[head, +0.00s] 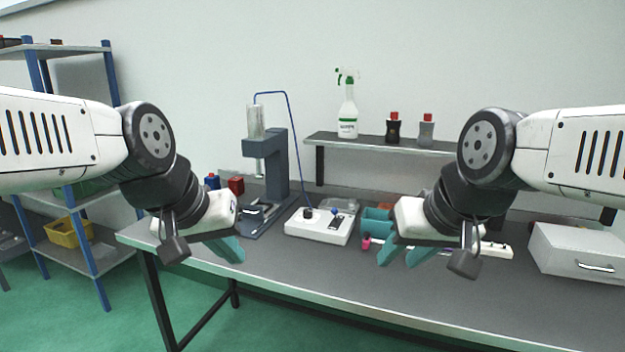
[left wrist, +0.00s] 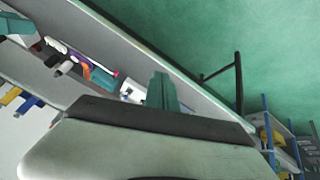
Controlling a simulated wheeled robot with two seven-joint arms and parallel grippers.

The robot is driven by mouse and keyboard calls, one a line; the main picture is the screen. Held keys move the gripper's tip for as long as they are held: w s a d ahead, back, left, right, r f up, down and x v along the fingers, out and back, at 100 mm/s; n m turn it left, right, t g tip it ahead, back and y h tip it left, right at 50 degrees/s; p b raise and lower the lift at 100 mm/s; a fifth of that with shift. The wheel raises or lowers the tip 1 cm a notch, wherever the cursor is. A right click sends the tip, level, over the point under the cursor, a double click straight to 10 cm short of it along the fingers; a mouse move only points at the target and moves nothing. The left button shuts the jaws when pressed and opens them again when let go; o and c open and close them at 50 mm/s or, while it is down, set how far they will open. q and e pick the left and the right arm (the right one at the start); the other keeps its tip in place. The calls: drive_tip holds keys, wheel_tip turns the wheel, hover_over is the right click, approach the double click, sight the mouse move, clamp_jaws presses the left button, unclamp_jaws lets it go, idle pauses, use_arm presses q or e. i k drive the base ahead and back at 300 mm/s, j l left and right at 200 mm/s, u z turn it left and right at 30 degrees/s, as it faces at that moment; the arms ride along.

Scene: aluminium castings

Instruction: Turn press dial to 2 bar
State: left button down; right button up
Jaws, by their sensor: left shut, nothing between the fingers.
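The press (head: 284,165) stands on the bench left of centre, with a dark blue-grey column and a silver cylinder. A blue hose runs from it to a white control box (head: 318,236). A black dial (head: 308,212) sits on top of the box; its setting is too small to read. My left gripper (head: 232,250) is shut and empty, in front of the press and left of the box, apart from the dial. Its teal fingers also show in the left wrist view (left wrist: 161,92). My right gripper (head: 402,256) is open and empty, right of the box.
A teal bin (head: 377,219) stands right of the box, partly behind my right gripper. A raised shelf (head: 375,145) holds a spray bottle (head: 348,118) and two red-capped bottles. A white drawer box (head: 578,252) is at the right. The bench front is mostly clear.

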sight(307, 213)
drive_tip(key=i+u, duration=0.8)
drive_tip(key=u, duration=0.15)
